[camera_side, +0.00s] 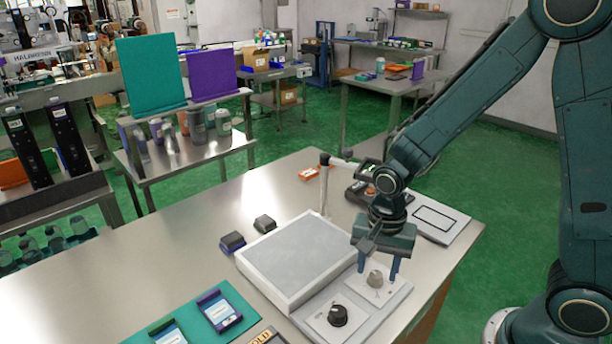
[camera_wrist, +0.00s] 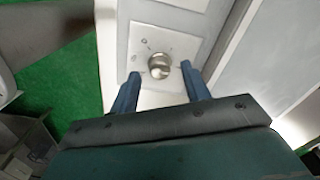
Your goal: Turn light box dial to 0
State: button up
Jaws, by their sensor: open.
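The light box (camera_side: 296,258) is a white box with a grey top panel, lying flat on the steel table. Its control panel on the near right side carries a silver dial (camera_side: 375,279) and a black dial (camera_side: 338,316). My gripper (camera_side: 377,268) points down above the silver dial, its two blue fingers apart. In the wrist view the silver dial (camera_wrist: 159,66) sits on a white plate with small marks, just beyond and between the fingertips (camera_wrist: 160,72). The fingers do not appear to touch it. The marks are too small to read.
A thin post with a horizontal arm (camera_side: 325,185) rises behind the light box. A white framed pad (camera_side: 436,220) lies to the right of my gripper. Two small dark blocks (camera_side: 233,242) sit left of the box. A teal mat (camera_side: 205,315) with label holders lies at the front.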

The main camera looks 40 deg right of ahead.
jog(key=shift+f, duration=0.65)
jog(key=c, duration=1)
